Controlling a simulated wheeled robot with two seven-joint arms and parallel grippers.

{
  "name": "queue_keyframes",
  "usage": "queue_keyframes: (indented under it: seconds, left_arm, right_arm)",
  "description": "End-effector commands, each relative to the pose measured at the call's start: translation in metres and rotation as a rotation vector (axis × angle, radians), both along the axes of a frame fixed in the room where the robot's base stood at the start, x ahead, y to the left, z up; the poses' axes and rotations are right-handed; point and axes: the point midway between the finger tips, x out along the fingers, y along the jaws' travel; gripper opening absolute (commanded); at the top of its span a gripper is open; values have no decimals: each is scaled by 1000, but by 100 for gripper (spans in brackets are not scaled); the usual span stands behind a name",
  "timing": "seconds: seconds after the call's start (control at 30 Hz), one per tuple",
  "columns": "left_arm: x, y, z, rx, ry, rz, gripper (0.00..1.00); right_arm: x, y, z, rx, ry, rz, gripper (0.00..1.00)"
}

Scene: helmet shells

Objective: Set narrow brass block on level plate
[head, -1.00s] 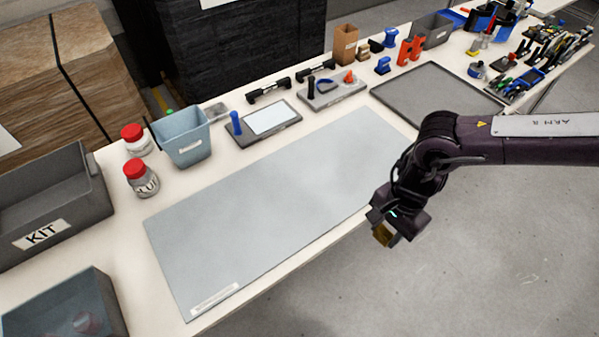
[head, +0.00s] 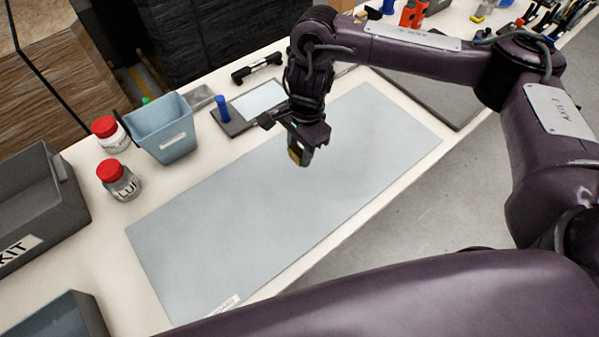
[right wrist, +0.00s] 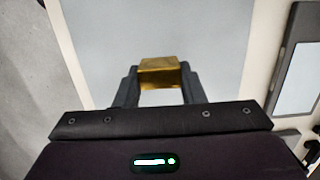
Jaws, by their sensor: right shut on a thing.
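The narrow brass block (head: 297,156) is held in my right gripper (head: 302,150), which points down above the broad pale blue-grey sheet (head: 230,215). In the right wrist view, the brass block (right wrist: 160,66) sits between the two dark fingertips of the right gripper (right wrist: 158,82), with bare sheet (right wrist: 110,35) beyond it. A smaller pale plate (head: 258,101) lies on a dark base with a blue post, behind and left of the gripper. It also shows at the right of the right wrist view (right wrist: 297,82), apart from the block. My left gripper is out of view.
A blue-grey bin (head: 165,135) and two red-lidded jars (head: 118,178) stand left of the sheet. A grey KIT bin (head: 35,205) is farther left. A black handle (head: 256,68) lies at the back. A dark tray (head: 425,92) is partly behind my arm.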

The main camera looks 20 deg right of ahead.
Motion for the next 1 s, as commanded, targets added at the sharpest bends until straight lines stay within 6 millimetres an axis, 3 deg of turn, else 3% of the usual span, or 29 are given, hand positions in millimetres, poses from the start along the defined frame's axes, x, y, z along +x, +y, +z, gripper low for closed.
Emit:
queue_keyframes:
  seconds: [0.03,0.2,0.37,0.6,1.0]
  left_arm:
    - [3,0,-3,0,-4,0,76]
    - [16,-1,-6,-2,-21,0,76]
    - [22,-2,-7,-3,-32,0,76]
    - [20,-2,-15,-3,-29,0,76]
    - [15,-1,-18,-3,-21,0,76]
  right_arm:
    - [-2,1,-17,2,9,-2,7]
    - [-1,1,-48,2,4,-1,7]
    - [0,1,-59,2,0,1,7]
    - [-1,0,-92,2,2,0,7]
    - [0,0,-98,0,-2,2,7]
